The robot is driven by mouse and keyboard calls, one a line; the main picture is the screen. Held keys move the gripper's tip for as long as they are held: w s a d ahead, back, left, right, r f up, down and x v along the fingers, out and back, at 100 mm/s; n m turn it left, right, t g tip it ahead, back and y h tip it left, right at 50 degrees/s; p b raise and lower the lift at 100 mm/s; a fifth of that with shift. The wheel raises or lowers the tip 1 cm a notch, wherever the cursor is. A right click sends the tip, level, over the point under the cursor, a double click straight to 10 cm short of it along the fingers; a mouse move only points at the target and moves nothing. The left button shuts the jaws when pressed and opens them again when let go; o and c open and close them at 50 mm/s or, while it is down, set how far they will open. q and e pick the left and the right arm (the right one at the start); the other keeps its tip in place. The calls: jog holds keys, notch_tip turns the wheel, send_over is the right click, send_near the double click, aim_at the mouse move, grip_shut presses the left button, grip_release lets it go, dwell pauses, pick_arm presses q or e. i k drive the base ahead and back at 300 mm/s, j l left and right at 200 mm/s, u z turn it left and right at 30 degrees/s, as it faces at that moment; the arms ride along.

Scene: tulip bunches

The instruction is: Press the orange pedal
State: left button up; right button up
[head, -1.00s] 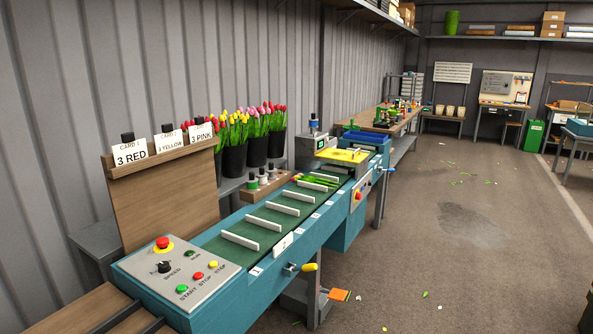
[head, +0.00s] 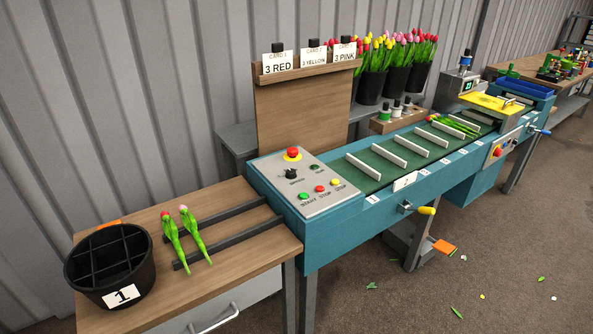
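The orange pedal (head: 444,247) sits low under the teal conveyor bench (head: 330,236), at the right end of a grey bracket near the floor. It lies below and to the right of a yellow-handled crank (head: 426,211) on the bench's front side. Nothing touches the pedal in this view. Neither of my grippers shows in the head view.
A wooden table (head: 225,274) at the left holds a divided black bucket (head: 110,265) marked 1 and two tulip bunches (head: 186,236) on dark rails. A control panel (head: 306,183) tops the bench's near end. The floor (head: 395,296) before the pedal is open, with scattered leaf bits.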

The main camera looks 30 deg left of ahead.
aim_at(441, 246)
jog(key=u, duration=0.4)
jog(key=i+l+u, duration=0.15)
jog(key=l, duration=0.15)
jog(key=i+l+u, duration=0.35)
jog(key=l, duration=0.3)
jog(key=l+u, duration=0.2)
jog(key=i+l, duration=0.1)
jog(key=l, duration=0.3)
jog(key=i+l, duration=0.15)
jog(key=l, duration=0.25)
jog(key=i+l, duration=0.1)
jog(key=l, duration=0.3)
jog(key=i+l+u, duration=0.1)
jog(key=l, duration=0.3)
jog(key=i+l, duration=0.1)
jog(key=l, duration=0.3)
jog(key=i+l, duration=0.1)
jog(key=l, duration=0.3)
